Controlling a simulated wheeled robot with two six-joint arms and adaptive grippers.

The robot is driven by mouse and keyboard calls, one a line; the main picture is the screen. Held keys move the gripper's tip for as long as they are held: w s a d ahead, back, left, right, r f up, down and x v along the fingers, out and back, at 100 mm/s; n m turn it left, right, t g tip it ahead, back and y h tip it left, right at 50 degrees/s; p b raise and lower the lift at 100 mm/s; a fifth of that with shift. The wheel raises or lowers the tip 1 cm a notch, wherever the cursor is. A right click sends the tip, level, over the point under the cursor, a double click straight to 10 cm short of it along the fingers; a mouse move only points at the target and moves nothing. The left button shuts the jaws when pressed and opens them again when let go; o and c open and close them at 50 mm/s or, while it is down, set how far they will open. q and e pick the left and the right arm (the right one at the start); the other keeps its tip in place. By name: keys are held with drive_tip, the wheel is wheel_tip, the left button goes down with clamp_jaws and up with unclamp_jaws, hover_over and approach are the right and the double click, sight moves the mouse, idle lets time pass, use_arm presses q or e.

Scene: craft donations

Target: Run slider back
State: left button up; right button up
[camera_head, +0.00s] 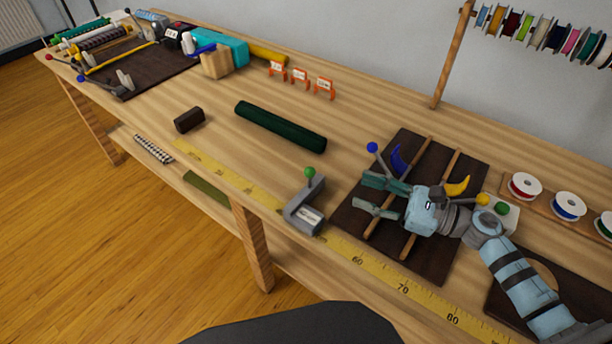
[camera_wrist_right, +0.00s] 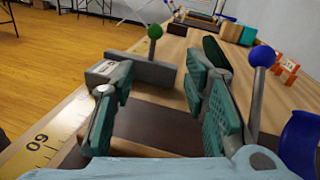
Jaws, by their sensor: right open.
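The slider appears to be a grey L-shaped bracket (camera_head: 300,214) with a green ball knob (camera_head: 309,172) on its post. It stands at the front edge of the bench, by the yellow measuring tape (camera_head: 357,260). My right gripper (camera_head: 368,196) is open and empty, its fingers pointing left toward the bracket but apart from it. In the right wrist view the bracket (camera_wrist_right: 150,73) and its green knob (camera_wrist_right: 155,31) show beyond and between the open fingers (camera_wrist_right: 160,100). My left gripper is not in view.
Under my right gripper lies a dark board (camera_head: 431,262) with two wooden rods. A blue ball knob (camera_head: 372,147) and a blue curved piece (camera_head: 400,161) stand close beside the fingers.

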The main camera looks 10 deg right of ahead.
sight(310, 170)
drive_tip(key=a, duration=0.1)
drive_tip(key=a+r+p, duration=0.1)
drive_tip(key=w+a, duration=0.1)
drive_tip(key=shift+a+r, duration=0.3)
drive_tip(key=x, duration=0.6)
drive_tip(key=p+x, duration=0.1)
drive_tip(key=x, duration=0.2)
drive_tip(key=shift+w+d+f, duration=0.15)
drive_tip(key=shift+w+f, duration=0.05)
drive_tip(key=shift+f, duration=0.1)
drive_tip(key=shift+w+a, duration=0.15)
drive_tip(key=shift+a, duration=0.2)
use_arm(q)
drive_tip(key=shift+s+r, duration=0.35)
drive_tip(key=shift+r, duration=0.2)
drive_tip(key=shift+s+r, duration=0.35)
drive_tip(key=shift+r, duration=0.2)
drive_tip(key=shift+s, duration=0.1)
use_arm(e)
clamp_jaws()
